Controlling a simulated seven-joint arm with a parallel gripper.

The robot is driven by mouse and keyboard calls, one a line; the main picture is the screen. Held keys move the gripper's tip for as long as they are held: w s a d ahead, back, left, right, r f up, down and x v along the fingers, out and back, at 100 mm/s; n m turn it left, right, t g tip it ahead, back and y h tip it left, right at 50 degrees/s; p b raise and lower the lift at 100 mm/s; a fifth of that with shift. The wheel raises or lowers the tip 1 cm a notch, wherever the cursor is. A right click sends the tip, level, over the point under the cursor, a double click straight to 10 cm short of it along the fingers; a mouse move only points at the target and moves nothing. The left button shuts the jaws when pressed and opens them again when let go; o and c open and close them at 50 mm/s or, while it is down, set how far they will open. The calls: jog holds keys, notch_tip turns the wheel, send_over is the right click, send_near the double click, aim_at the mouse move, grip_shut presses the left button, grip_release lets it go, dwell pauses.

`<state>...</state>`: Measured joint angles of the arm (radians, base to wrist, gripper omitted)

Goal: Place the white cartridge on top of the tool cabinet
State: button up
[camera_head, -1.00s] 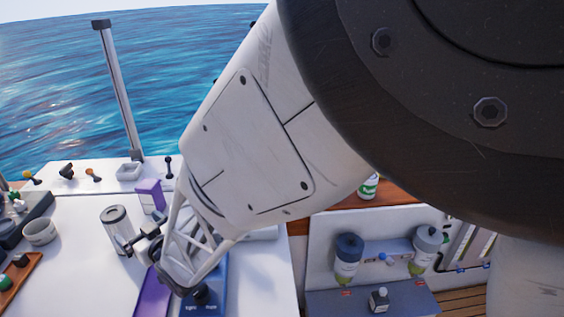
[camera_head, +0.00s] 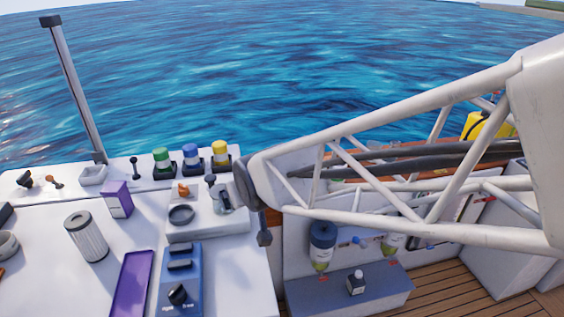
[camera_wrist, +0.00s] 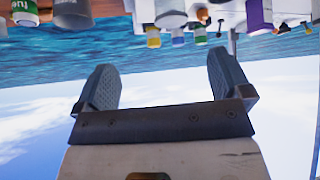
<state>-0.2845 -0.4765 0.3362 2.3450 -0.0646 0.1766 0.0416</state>
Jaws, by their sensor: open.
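The white cartridge (camera_head: 86,236) is a ribbed cylinder standing upright on the white deck top at the left of the head view. A pale cylinder at the top right edge of the wrist view may be the same cartridge, but it is cut off. My gripper (camera_wrist: 163,72) shows in the wrist view with two grey fingers wide apart and nothing between them. In the head view my arm reaches in from the right, well to the right of the cartridge, and the fingers are not clear. I cannot tell which unit is the tool cabinet.
A purple box (camera_head: 117,199), a purple tray (camera_head: 131,284) and a blue unit with black knobs (camera_head: 181,282) stand near the cartridge. Green, blue and yellow capped containers (camera_head: 190,157) line the back edge. A tall post (camera_head: 75,95) rises at the left. Bottles hang at the lower right.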

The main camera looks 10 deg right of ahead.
jog(key=s+d+r+m+g+h, duration=0.1)
jog(key=s+d+g, duration=0.2)
jog(key=s+d, duration=0.4)
jog(key=s+d+r+m+g+h, duration=0.1)
jog(key=s+d+r+m+g, duration=0.1)
jog(key=s+d, duration=0.5)
jog(key=s+g, duration=0.1)
jog(key=s, duration=0.3)
jog(key=shift+s+m, duration=0.25)
jog(key=shift+m, duration=0.05)
